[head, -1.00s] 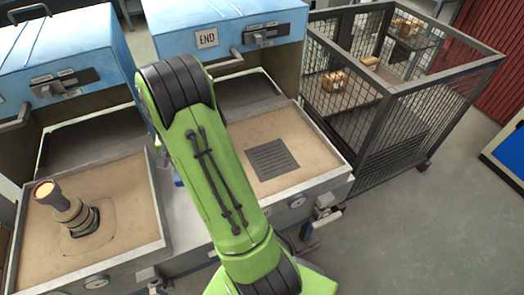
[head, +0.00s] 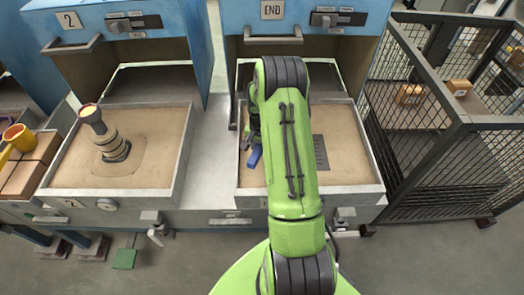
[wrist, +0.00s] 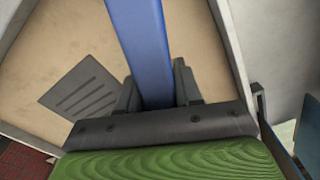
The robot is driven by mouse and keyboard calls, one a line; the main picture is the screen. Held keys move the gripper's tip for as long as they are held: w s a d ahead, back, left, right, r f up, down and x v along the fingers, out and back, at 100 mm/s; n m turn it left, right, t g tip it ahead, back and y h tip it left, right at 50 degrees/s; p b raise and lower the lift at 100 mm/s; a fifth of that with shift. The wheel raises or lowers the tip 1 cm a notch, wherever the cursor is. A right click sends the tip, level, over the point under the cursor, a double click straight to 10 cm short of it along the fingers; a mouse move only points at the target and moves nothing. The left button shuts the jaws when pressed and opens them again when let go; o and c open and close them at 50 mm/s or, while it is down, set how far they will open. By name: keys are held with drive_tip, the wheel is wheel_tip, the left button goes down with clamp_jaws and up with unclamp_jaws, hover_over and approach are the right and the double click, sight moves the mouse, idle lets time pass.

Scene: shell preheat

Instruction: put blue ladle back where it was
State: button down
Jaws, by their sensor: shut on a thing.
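The blue ladle shows as a flat blue bar (wrist: 142,45) running up from between my fingers in the wrist view. Its far end is out of that frame. My gripper (wrist: 158,92) is shut on this bar, above a sand-coloured tray. In the head view a small blue part of the ladle (head: 255,157) shows left of my green arm, over the tray of the END bay (head: 345,189). My gripper is mostly hidden there behind the arm. I cannot see the ladle's bowl.
A slotted grate (wrist: 80,92) lies in the END tray. A wire cage (head: 440,130) stands close on the right. Open floor lies in front.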

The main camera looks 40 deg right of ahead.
drive_tip(key=shift+w+f, duration=0.1)
drive_tip(key=shift+f, duration=0.35)
drive_tip(key=shift+f, duration=0.1)
drive_tip(key=c, duration=0.8)
unclamp_jaws()
drive_tip(key=shift+f, duration=0.1)
drive_tip(key=shift+o, duration=0.2)
